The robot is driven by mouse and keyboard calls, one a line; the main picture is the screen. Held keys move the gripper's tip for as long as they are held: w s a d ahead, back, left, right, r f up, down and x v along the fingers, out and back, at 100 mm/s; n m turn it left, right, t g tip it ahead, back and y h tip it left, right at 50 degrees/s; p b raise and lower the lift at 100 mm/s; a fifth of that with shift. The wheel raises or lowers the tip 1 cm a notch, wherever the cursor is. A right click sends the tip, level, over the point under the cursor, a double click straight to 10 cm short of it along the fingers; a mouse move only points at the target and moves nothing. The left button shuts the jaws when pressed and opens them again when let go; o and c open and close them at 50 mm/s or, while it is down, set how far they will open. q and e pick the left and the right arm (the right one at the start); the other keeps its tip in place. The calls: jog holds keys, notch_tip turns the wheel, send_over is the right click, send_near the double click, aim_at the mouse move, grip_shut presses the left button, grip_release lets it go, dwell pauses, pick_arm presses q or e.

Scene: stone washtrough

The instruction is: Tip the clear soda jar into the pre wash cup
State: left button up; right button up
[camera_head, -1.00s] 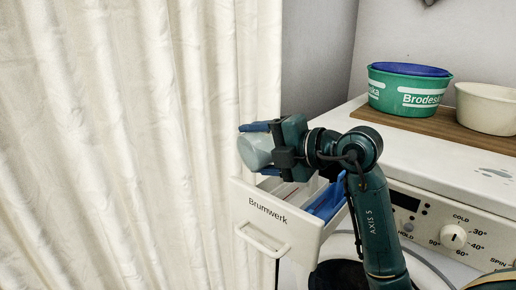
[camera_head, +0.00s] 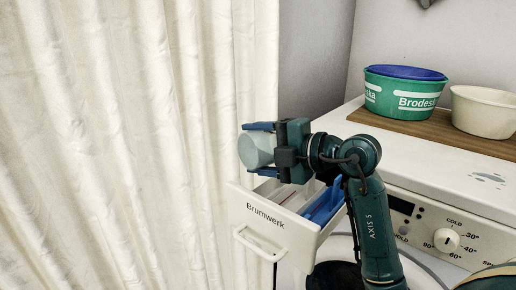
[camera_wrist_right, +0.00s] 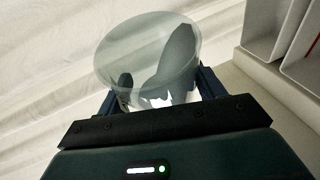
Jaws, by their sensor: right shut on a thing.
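The clear soda jar (camera_head: 254,150) is between the fingers of my right gripper (camera_head: 262,149), which is shut on it. The drawer has a pale compartment at left and a blue insert (camera_head: 322,205) at right. I cannot tell which is the pre wash cup. My left gripper is not in view.
A cream curtain (camera_head: 120,150) hangs close at left of the jar. A green tub (camera_head: 400,92) and a cream bowl (camera_head: 484,112) stand on a wooden board (camera_head: 435,127) on the machine top. The drawer's handle (camera_head: 260,243) sticks out in front.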

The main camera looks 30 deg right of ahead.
jog(key=shift+d+r+p, duration=0.1)
jog(key=shift+r+p, duration=0.15)
jog(key=shift+p, duration=0.05)
jog(key=shift+d+r+m+y+p, duration=0.2)
jog(key=shift+r+m+y+p, duration=0.15)
jog(key=shift+m+p, duration=0.35)
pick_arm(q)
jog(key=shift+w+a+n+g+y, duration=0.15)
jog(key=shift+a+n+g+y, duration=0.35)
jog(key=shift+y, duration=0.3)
pick_arm(e)
jog(key=shift+d+f, duration=0.1)
jog(key=shift+f, duration=0.05)
jog(key=shift+d+r+m+t+p, duration=0.1)
jog(key=shift+r+m+t+p, duration=0.2)
jog(key=shift+p, duration=0.1)
jog(key=shift+w+d+r+m+y+p, duration=0.15)
jog(key=shift+m+y+p, duration=0.15)
jog(key=shift+p, duration=0.15)
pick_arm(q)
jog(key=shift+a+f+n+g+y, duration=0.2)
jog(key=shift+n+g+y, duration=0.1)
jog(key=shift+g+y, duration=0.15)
pick_arm(e)
jog(key=shift+f, duration=0.2)
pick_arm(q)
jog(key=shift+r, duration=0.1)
